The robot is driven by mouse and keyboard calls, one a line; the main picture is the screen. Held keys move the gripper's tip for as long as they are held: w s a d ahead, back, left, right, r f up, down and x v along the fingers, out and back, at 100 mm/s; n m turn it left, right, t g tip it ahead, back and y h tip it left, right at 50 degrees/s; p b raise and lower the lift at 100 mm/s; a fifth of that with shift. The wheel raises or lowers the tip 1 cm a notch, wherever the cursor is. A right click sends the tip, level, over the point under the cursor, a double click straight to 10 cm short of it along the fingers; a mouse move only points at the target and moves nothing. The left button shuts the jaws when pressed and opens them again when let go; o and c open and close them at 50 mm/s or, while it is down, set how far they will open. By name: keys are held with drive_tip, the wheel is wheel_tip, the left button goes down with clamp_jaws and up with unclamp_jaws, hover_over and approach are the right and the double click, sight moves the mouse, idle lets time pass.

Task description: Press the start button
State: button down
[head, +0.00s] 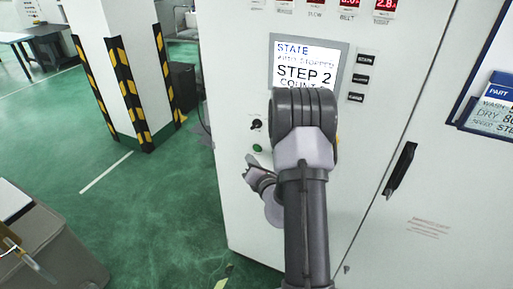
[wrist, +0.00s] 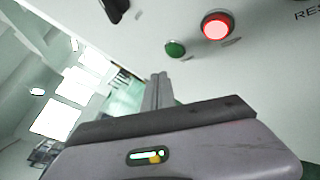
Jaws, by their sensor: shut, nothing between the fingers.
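The green button (head: 257,148), which I take for the start button, is on the front of the pale cabinet (head: 228,80), below a black switch. It also shows in the wrist view (wrist: 175,48), just above and right of my fingertips. My gripper (wrist: 160,76) is shut and empty, with its fingers pointing up toward the panel. In the head view my gripper (head: 250,160) is just below the green button. I cannot tell whether the fingertips touch the panel. A lit red button (wrist: 217,26) is right of the green one; my arm hides it in the head view.
A black switch (head: 256,124) is above the green button. A black door handle (head: 400,170) is at right. A striped pillar (head: 118,75) stands at left, with open green floor between.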

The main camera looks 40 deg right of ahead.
sight(257, 148)
drive_tip(key=shift+w+d, duration=0.2)
drive_tip(key=shift+d, duration=0.3)
drive_tip(key=shift+w+d, duration=0.2)
drive_tip(key=shift+d, duration=0.3)
drive_tip(key=shift+d+p, duration=0.1)
drive_tip(key=shift+p, duration=0.2)
idle(1.0)
drive_tip(key=shift+w+d, duration=0.15)
drive_tip(key=shift+d, duration=0.15)
